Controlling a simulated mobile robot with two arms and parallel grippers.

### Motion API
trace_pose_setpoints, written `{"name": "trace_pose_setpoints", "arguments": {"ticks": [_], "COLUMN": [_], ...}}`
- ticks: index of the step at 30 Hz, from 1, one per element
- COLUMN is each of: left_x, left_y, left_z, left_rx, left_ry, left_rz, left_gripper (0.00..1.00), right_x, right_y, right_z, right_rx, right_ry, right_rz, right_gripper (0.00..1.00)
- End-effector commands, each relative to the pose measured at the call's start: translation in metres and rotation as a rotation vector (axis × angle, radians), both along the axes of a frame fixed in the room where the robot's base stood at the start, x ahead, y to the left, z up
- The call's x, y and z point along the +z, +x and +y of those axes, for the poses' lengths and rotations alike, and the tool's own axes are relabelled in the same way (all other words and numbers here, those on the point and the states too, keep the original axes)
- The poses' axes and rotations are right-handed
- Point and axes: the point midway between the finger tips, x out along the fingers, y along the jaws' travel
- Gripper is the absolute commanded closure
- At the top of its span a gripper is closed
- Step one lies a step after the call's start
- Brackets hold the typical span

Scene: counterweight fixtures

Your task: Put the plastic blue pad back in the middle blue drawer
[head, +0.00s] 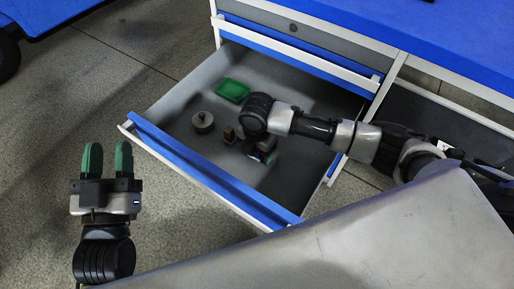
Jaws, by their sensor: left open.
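A blue-fronted drawer (210,168) is pulled far out of the cabinet; I cannot tell if it is the middle one. I see no plastic blue pad that I can make out. My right gripper (266,154) points down inside the drawer, mostly hidden under its own wrist; I cannot tell if it is open or holds anything. My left gripper (108,160) is open and empty, its green fingers apart, over the floor left of the drawer.
A blue-edged drawer front (300,54) sits above, under the blue worktop (450,40).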

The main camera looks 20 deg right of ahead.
Motion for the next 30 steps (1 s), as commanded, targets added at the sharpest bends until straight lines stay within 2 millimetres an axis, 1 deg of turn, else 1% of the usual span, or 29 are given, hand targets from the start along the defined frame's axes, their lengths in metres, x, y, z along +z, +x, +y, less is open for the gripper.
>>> {"name": "trace_pose_setpoints", "arguments": {"ticks": [6, 9, 11, 14, 20, 26, 30], "left_x": [0.000, 0.002, -0.002, -0.011, -0.038, -0.066, -0.085], "left_y": [0.000, 0.000, 0.001, 0.003, 0.005, -0.002, -0.011], "left_z": [0.000, 0.000, 0.001, 0.002, 0.006, 0.013, 0.019], "left_rx": [0.000, 0.000, 0.002, 0.007, 0.019, 0.034, 0.042], "left_ry": [0.000, -0.002, 0.008, 0.029, 0.087, 0.143, 0.180], "left_rz": [0.000, -0.009, 0.028, 0.111, 0.326, 0.546, 0.700], "left_gripper": [0.57, 0.57, 0.57, 0.57, 0.57, 0.57, 0.57], "right_x": [0.001, 0.005, 0.009, 0.018, 0.040, 0.062, 0.078], "right_y": [0.000, 0.000, 0.000, 0.000, 0.001, 0.000, 0.001], "right_z": [0.000, 0.000, 0.000, 0.000, 0.000, 0.000, 0.000], "right_rx": [0.000, 0.000, 0.000, -0.001, 0.000, 0.000, -0.001], "right_ry": [0.000, -0.001, -0.001, 0.000, -0.001, 0.000, 0.000], "right_rz": [0.000, 0.001, 0.001, 0.000, -0.002, 0.000, -0.002], "right_gripper": [0.29, 0.29, 0.29, 0.29, 0.29, 0.29, 0.29]}}
